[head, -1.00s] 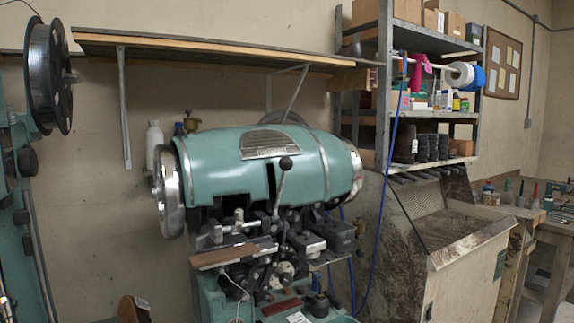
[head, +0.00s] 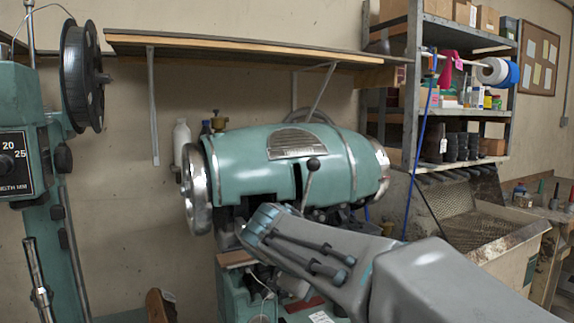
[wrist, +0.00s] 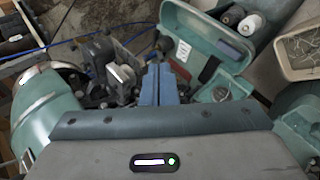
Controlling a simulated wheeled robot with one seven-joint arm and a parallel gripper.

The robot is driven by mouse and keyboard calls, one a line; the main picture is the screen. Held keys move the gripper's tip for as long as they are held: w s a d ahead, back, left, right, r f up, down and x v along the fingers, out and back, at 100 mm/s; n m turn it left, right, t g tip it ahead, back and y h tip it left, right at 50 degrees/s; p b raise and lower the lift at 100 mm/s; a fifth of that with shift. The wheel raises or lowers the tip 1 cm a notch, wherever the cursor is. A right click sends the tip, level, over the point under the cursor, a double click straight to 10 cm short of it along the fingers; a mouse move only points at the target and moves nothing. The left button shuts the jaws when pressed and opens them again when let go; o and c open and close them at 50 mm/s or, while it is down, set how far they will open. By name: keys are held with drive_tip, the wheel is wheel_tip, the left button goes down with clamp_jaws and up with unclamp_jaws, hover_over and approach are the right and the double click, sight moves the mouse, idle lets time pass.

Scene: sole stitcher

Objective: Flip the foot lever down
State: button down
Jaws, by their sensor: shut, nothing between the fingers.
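The green sole stitcher (head: 238,170) stands in the middle of the head view. A metal lever with a black ball knob (head: 313,164) rises upright at its front; I cannot tell for sure that this is the foot lever. My arm crosses in front of the machine, hiding most of the mechanism and the lever's lower end. My gripper (wrist: 161,70) shows in the wrist view as two blue fingers pressed together, empty. The tips lie over the dark mechanism (wrist: 122,82), just right of its black and metal parts. Contact cannot be told.
A green tray-like base (wrist: 215,45) with spools lies beyond the fingers in the wrist view. A green column with a dial (head: 12,165) stands at left in the head view. A wooden shelf (head: 250,45) hangs above, and a metal rack (head: 411,90) stands at right.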

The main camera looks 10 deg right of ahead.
drive_tip(key=w+a+r+n+t+h, duration=0.2)
drive_tip(key=w+a+r, duration=0.3)
drive_tip(key=r, duration=0.4)
drive_tip(key=w+a+r+n+t+h, duration=0.1)
drive_tip(key=w+a+r+t, duration=0.3)
drive_tip(key=r, duration=0.6)
drive_tip(key=w+a+h+p, duration=0.1)
drive_tip(key=w+a, duration=0.1)
drive_tip(key=shift+w+n, duration=0.35)
drive_tip(key=shift+n, duration=0.05)
drive_tip(key=shift+d, duration=0.1)
drive_tip(key=p+x, duration=0.1)
drive_tip(key=x, duration=0.2)
drive_tip(key=p+x, duration=0.1)
drive_tip(key=x, duration=0.6)
drive_tip(key=shift+d+r+p, duration=0.25)
drive_tip(key=shift+r+p, duration=0.15)
drive_tip(key=s, duration=0.1)
drive_tip(key=s+d, duration=0.1)
drive_tip(key=s, duration=0.1)
drive_tip(key=shift+s+d+r, duration=0.2)
drive_tip(key=shift+d+r, duration=0.05)
drive_tip(key=shift+s+f, duration=0.1)
